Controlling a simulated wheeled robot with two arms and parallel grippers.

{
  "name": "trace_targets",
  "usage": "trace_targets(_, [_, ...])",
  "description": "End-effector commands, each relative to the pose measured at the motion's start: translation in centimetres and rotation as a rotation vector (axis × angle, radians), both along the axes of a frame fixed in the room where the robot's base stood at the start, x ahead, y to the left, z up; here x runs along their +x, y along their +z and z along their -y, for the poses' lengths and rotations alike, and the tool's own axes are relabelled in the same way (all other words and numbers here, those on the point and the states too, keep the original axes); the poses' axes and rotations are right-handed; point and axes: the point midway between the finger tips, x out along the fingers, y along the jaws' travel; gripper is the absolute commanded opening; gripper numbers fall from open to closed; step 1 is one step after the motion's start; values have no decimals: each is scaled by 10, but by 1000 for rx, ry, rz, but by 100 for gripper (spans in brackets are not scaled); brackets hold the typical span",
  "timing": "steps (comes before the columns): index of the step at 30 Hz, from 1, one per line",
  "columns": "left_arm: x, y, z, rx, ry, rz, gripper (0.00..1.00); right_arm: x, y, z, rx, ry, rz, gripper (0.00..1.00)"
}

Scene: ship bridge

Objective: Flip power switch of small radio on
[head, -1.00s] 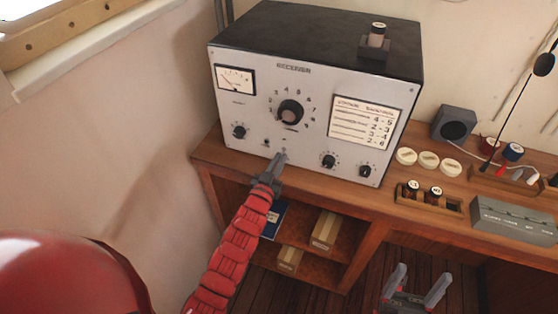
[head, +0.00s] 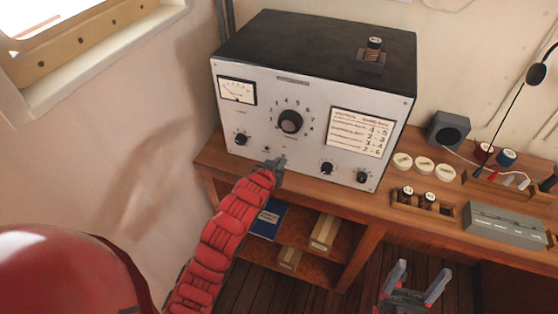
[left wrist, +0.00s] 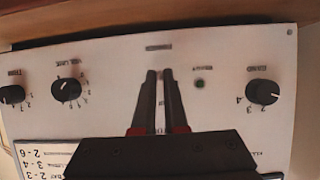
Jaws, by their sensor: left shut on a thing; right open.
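The radio (head: 258,120) is a box with a black top and a pale front panel, standing on a wooden desk. Its panel also fills most of the left wrist view (left wrist: 225,60), upside down. My left gripper (head: 280,164) is at the panel's lower middle, below the large dial (head: 290,121). In the left wrist view its fingers (left wrist: 160,74) are close together at the panel, shut on the small power switch, which they mostly hide. I cannot tell the switch's position. My right gripper (head: 422,271) is open and empty, low in front of the desk.
Smaller knobs (head: 327,168) sit right of my left gripper. A coil plug (head: 374,46) stands on the radio's top. Right on the desk are round white discs (head: 424,164), a coil rack (head: 408,203), a speaker (head: 449,130) and a grey box (head: 510,222). Open shelves are below.

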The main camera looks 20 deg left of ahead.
Motion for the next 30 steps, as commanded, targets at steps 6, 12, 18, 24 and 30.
trace_targets(6, [5,12,0,4,0,-164,0,0,2,0,0,0,0,77])
trace_targets(12, [7,14,0,9,1,-290,0,0,-3,0,0,0,0,77])
trace_targets(18, [9,17,1,12,0,-362,0,0,-7,0,0,0,0,77])
trace_targets(24, [9,18,0,14,0,-395,0,0,-8,0,0,0,0,77])
trace_targets(30, [9,18,0,15,1,-399,0,0,-8,0,0,0,0,77])
